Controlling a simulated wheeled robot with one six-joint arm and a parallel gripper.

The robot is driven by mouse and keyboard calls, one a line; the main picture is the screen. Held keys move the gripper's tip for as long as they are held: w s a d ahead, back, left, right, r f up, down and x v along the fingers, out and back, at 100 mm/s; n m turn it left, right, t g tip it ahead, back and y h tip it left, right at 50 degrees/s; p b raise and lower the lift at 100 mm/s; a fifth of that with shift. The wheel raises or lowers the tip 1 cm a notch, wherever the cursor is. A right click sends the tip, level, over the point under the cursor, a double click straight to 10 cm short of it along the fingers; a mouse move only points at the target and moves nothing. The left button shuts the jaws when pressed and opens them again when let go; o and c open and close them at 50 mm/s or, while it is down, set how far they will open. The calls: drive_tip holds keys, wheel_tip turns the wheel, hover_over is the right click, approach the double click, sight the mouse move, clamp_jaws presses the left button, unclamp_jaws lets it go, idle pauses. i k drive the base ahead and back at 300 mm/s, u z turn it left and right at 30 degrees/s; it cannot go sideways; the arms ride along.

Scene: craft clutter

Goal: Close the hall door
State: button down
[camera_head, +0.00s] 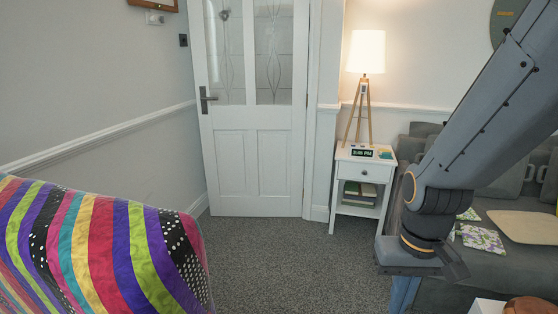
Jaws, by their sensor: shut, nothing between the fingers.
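The hall door (256,158) is white, with two patterned glass panes above and two solid panels below. It stands at the back, left of centre. Its dark lever handle (207,98) is on its left side. Its right edge meets the white door frame (324,110). Its left edge overlaps the left wall, with no frame showing on that side; it looks ajar, but I cannot tell how far. My gripper (425,262) is at the lower right, shut and empty, well apart from the door. Its fingertips are hard to make out.
Grey carpet (262,255) lies clear before the door. A striped quilt (100,245) covers something at the lower left. A white side table (361,170) with a lamp (365,52) and clock stands right of the frame. A grey sofa (520,230) is behind my arm.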

sight(253, 146)
drive_tip(key=u, duration=0.15)
drive_tip(key=i, duration=1.85)
drive_tip(key=u, duration=0.5)
drive_tip(key=i, duration=2.1)
drive_tip(key=u, duration=0.25)
